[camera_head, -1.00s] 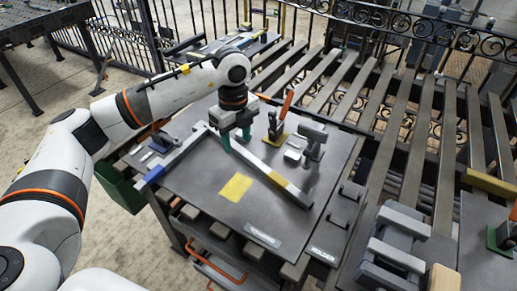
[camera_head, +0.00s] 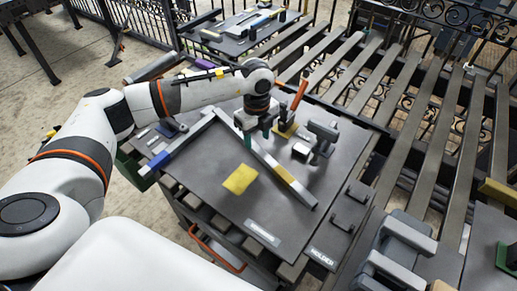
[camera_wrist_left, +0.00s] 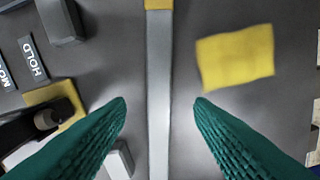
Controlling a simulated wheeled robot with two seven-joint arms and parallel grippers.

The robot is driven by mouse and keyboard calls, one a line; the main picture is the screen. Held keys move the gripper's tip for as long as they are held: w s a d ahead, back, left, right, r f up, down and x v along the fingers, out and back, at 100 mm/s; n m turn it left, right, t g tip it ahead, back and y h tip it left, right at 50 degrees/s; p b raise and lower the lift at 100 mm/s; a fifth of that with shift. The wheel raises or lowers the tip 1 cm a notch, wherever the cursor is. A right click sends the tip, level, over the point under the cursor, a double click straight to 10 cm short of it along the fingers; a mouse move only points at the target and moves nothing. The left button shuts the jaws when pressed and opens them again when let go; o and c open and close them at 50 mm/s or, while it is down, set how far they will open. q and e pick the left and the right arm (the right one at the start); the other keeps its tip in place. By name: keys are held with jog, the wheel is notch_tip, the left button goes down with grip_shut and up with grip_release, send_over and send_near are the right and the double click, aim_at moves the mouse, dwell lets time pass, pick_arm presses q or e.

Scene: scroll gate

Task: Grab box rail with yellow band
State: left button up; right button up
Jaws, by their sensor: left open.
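The grey box rail (camera_head: 266,155) lies diagonally across the dark table, with a yellow band (camera_head: 284,173) near its lower right end. In the left wrist view the rail (camera_wrist_left: 159,90) runs upright through the middle, and its yellow band (camera_wrist_left: 159,4) shows at the top edge. My left gripper (camera_head: 257,136) is open above the rail. Its green fingers (camera_wrist_left: 160,102) stand on either side of the rail, with a gap on both sides. Whether the tips reach down to the rail's height is unclear. My right gripper is out of view.
Another rail with a blue end (camera_head: 156,161) meets this rail's upper left end. A yellow patch (camera_head: 240,179) lies left of the rail. A red-handled tool on a yellow pad (camera_head: 287,131) and a grey clamp (camera_head: 322,139) stand to the right.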

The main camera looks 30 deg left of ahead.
aim_at(258, 149)
pick_arm(q)
notch_tip(258, 149, down, 4)
jog(key=shift+d+p, duration=0.15)
jog(key=shift+p, duration=0.35)
jog(key=shift+r, duration=0.1)
grip_shut()
